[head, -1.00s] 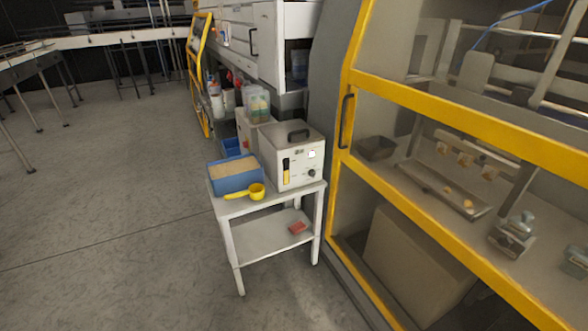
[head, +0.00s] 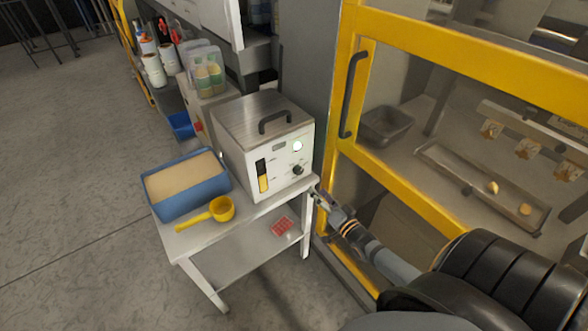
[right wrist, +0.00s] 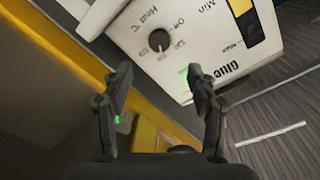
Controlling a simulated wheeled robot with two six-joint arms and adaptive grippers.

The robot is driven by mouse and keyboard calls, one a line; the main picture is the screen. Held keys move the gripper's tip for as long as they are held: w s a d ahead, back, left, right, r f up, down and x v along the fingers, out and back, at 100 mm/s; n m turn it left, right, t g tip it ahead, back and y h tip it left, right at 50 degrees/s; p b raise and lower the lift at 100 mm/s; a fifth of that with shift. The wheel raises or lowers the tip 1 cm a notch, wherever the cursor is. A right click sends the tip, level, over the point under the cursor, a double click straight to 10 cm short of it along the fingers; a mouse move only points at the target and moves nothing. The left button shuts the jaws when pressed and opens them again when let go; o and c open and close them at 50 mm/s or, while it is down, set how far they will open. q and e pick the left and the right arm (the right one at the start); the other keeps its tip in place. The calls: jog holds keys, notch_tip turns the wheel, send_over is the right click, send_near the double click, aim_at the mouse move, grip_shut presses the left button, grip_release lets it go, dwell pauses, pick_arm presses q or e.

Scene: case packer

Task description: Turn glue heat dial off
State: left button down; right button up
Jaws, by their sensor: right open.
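The glue unit (head: 262,150) is a white and steel box with a top handle, standing on a small white table. Its dark round heat dial (head: 297,170) is low on the front panel. In the right wrist view the dial (right wrist: 159,40) sits among printed marks, with "Off" and "Heat °C" lettering beside it. A yellow level gauge (head: 263,175) is left of the dial. My right gripper (head: 318,196) is near the table's right corner, below and right of the dial, apart from it. In the right wrist view its fingers (right wrist: 158,75) are spread and empty. My left gripper is out of view.
A blue bin (head: 184,203) of tan pellets and a yellow scoop (head: 206,216) share the white table (head: 253,208). The yellow machine frame (head: 420,52) with its black door handle (head: 352,95) stands close on the right. A red item (head: 282,226) lies on the lower shelf.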

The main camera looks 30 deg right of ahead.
send_near(300, 172)
jog(key=w, duration=0.3)
jog(key=w+b, duration=0.1)
jog(key=w, duration=0.3)
jog(key=shift+w+r, duration=0.1)
jog(key=shift+w, duration=0.4)
jog(key=shift+c, duration=0.3)
jog(key=c, duration=1.1)
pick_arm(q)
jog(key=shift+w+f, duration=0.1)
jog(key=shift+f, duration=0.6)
